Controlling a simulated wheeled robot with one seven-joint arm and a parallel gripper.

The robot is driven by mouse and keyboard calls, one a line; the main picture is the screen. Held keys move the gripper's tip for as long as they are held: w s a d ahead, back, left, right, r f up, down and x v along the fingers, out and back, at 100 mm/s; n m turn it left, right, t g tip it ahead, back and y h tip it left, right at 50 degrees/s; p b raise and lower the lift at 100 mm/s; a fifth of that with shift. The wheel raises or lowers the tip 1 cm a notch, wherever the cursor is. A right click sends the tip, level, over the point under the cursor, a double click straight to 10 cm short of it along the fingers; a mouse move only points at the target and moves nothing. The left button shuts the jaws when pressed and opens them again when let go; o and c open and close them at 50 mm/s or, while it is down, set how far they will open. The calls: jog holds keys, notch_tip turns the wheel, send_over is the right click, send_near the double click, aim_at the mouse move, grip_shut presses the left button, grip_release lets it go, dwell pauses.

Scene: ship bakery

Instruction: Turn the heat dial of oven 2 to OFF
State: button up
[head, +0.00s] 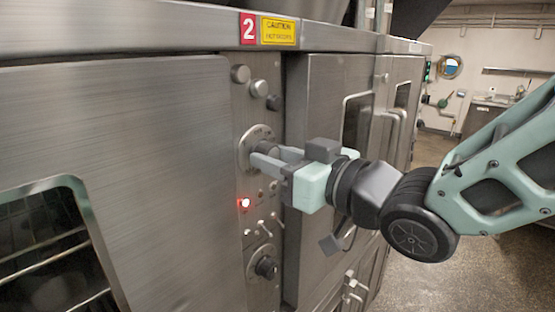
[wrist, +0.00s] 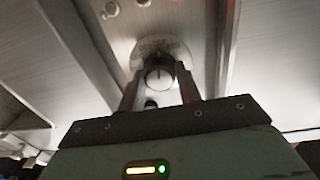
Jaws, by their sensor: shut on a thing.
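Oven 2 carries a red plate with a white 2 (head: 249,28) above a narrow steel control panel (head: 262,118). The heat dial (head: 257,150) has a round scale plate behind it, and its knob is mostly hidden by my fingers in the head view. My gripper (head: 268,157) reaches in from the right and is shut on the dial. In the wrist view, the dial (wrist: 159,77) sits between the two fingers, with a dark pointer line near upright in that picture. The scale lettering is too blurred to read. A red lamp (head: 244,203) glows below the dial.
An oven door with a window (head: 40,240) is at the left, another door (head: 318,200) at the right. Open floor (head: 430,190) lies at the right.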

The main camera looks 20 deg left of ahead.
jog(key=shift+f+b, duration=0.1)
jog(key=shift+b, duration=0.2)
jog(key=n+b, duration=1.5)
jog(key=n, duration=0.1)
jog(key=n+g+b, duration=0.1)
jog(key=n+b, duration=1.4)
jog(key=n, duration=0.2)
jog(key=shift+w+n+y+b, duration=0.15)
jog(key=shift+n+y+b, duration=0.15)
jog(key=shift+y+b, duration=0.1)
jog(key=shift+n+g+b, duration=0.3)
jog(key=shift+n+b, duration=0.5)
jog(key=shift+n, duration=1.8)
